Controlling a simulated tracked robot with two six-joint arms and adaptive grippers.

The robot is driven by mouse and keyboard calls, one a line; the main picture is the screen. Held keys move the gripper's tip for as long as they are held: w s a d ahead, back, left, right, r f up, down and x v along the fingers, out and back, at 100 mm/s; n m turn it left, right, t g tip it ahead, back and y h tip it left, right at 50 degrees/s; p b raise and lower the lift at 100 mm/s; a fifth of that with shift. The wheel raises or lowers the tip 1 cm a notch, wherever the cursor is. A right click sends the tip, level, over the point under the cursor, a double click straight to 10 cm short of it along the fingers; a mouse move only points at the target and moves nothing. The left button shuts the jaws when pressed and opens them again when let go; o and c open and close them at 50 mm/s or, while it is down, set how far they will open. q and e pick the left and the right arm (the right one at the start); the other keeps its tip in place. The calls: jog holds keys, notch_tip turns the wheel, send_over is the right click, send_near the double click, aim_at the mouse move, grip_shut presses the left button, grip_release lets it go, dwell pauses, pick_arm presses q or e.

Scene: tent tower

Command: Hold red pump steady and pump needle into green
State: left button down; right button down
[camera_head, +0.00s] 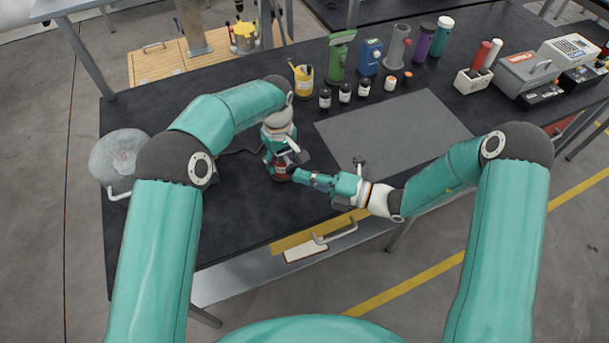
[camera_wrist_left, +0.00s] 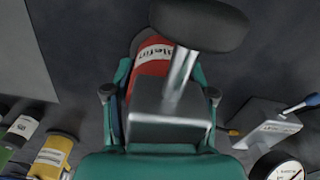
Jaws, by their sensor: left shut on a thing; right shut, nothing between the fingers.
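The red pump (camera_head: 281,178) stands upright near the front left of the black table. In the left wrist view it shows as a red body (camera_wrist_left: 152,55) with pale lettering, a grey block, a metal rod and a black knob (camera_wrist_left: 198,25). My left gripper (camera_head: 281,154) is shut around it from above, with teal fingers on both sides. My right gripper (camera_head: 294,174) is shut and empty, its tips close beside the pump's right side; I cannot tell whether they touch. A green device (camera_head: 339,57) stands at the back of the table. I cannot make out a needle.
A yellow can (camera_head: 303,80), small dark bottles (camera_head: 345,93), a blue device (camera_head: 370,56) and a grey cylinder (camera_head: 397,47) stand toward the back. A grey mat (camera_head: 390,130) lies bare at centre right. A round grey object (camera_head: 118,157) sits at the left edge.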

jog(key=shift+w+a, duration=0.25)
jog(key=shift+w, duration=0.55)
jog(key=shift+w+a, duration=0.2)
jog(key=shift+w, duration=0.55)
jog(key=s, duration=0.1)
jog(key=s+d, duration=0.1)
jog(key=s, duration=0.2)
jog(key=shift+s+d+f, duration=0.1)
jog(key=shift+s+d, duration=0.05)
jog(key=shift+d, duration=0.1)
jog(key=v, duration=0.9)
jog(key=shift+s+d, duration=0.15)
jog(key=shift+d, duration=0.2)
